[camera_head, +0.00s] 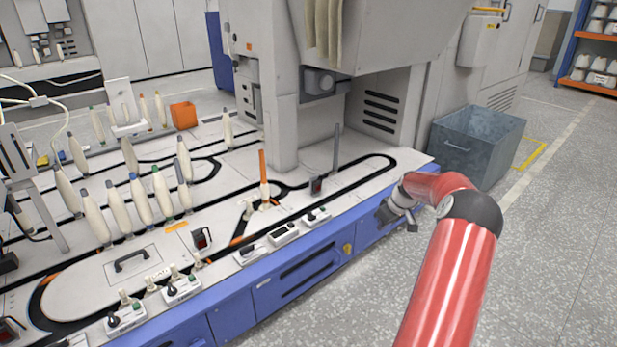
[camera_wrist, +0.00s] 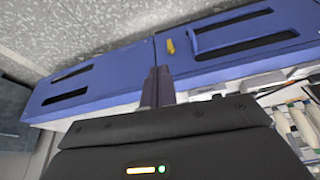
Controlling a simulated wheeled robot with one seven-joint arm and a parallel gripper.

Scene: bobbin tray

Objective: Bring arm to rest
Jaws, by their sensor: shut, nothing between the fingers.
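My gripper (camera_head: 398,214) is at the end of my red arm, beside the front right edge of the bobbin machine's white top (camera_head: 350,187). It holds nothing. In the wrist view, my gripper's dark fingers (camera_wrist: 158,86) are together, in front of the machine's blue side panel (camera_wrist: 100,78). I cannot tell from the views whether the gripper touches the machine.
Several bobbins (camera_head: 140,199) stand on the machine top at the left. A grey metal bin (camera_head: 478,150) stands on the floor behind my arm. An orange box (camera_head: 184,115) sits farther back. The speckled floor at the right is clear.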

